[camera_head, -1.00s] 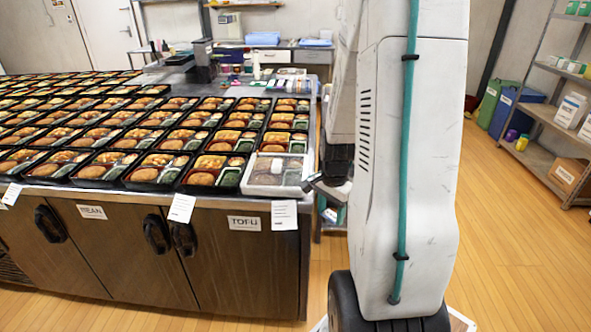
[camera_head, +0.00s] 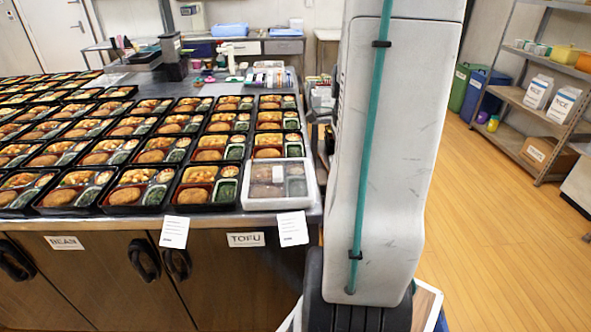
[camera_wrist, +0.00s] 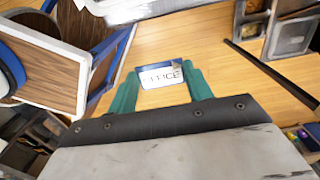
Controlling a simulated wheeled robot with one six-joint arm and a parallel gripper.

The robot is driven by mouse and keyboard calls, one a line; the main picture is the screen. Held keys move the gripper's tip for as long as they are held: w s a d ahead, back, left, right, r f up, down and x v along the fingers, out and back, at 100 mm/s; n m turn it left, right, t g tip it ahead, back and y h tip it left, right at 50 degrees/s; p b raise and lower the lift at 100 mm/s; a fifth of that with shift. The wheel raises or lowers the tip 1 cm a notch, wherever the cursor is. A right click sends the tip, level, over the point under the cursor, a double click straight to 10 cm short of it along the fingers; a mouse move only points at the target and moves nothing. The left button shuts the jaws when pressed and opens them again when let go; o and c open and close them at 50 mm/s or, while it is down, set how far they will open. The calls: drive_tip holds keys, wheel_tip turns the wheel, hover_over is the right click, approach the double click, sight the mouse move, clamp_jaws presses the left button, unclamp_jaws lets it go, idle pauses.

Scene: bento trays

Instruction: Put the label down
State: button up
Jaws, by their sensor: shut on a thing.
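In the wrist view, my gripper (camera_wrist: 160,88) has green fingers shut on a small white label (camera_wrist: 161,75) with a dark edge. Its printed word is partly readable and ends in "ICE". The label is held up, with wooden floor visible beyond it. In the head view my gripper and the label do not show clearly; my own large white arm link blocks the middle right.
Rows of black bento trays (camera_head: 122,197) fill the steel counter, and a white-lidded tray (camera_head: 305,197) sits at its right corner. The counter's doors carry TOFU (camera_head: 245,240) and BEAN (camera_head: 64,243) signs. Shelves (camera_head: 548,125) stand right; the wooden floor (camera_head: 480,230) between is open.

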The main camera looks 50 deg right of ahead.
hover_over(300, 177)
drive_tip(key=shift+s+d+f, duration=0.1)
drive_tip(key=shift+f, duration=0.45)
drive_tip(key=shift+w+f, duration=0.15)
drive_tip(key=shift+w, duration=0.1)
wheel_tip(300, 177, down, 3)
drive_tip(key=shift+s+f, duration=0.1)
drive_tip(key=shift+f, duration=0.05)
